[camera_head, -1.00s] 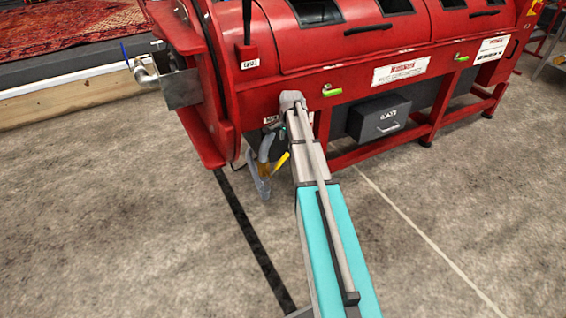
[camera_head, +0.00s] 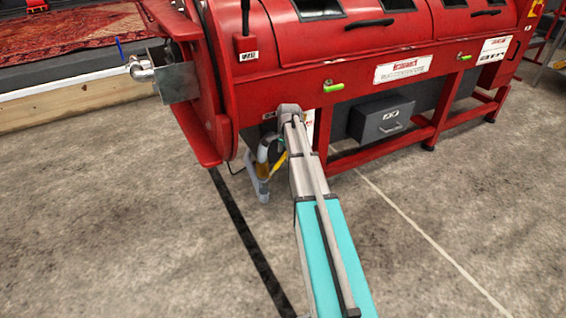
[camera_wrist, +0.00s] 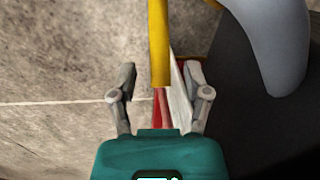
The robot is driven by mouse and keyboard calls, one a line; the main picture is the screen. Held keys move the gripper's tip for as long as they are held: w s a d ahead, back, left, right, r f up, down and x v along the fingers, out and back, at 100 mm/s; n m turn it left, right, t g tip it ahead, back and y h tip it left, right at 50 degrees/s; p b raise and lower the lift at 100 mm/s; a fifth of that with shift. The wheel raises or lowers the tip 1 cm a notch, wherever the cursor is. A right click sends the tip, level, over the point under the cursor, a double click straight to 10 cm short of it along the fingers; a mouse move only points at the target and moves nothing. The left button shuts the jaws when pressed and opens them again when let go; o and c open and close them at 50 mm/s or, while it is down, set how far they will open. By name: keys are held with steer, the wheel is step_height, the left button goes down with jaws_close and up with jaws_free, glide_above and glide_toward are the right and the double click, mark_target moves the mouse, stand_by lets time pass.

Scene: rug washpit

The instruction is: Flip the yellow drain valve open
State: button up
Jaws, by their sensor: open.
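The yellow drain valve handle (camera_wrist: 158,45) shows in the wrist view as a straight bar coming down from the top edge. Its lower end lies between the two fingers of my gripper (camera_wrist: 160,72), with a visible gap on each side. The fingers are spread and hold nothing. In the head view the yellow handle (camera_head: 279,160) is small and partly hidden by my arm, beside a grey drain pipe (camera_head: 262,178) under the red machine. My gripper is mostly hidden there.
The red washing machine (camera_head: 290,92) stands above and behind the valve, with green handles and a dark drawer box (camera_head: 382,118) to the right. In the wrist view a grey rounded pipe (camera_wrist: 272,45) is close on the right. The concrete floor (camera_head: 130,220) is clear.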

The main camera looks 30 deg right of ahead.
steer(key=shift+w+f+b, duration=0.2)
steer(key=shift+f+b, duration=0.75)
steer(key=shift+f, duration=0.3)
steer(key=shift+c, duration=0.2)
jaws_close()
steer(key=shift+a, duration=0.15)
steer(key=shift+s, duration=0.1)
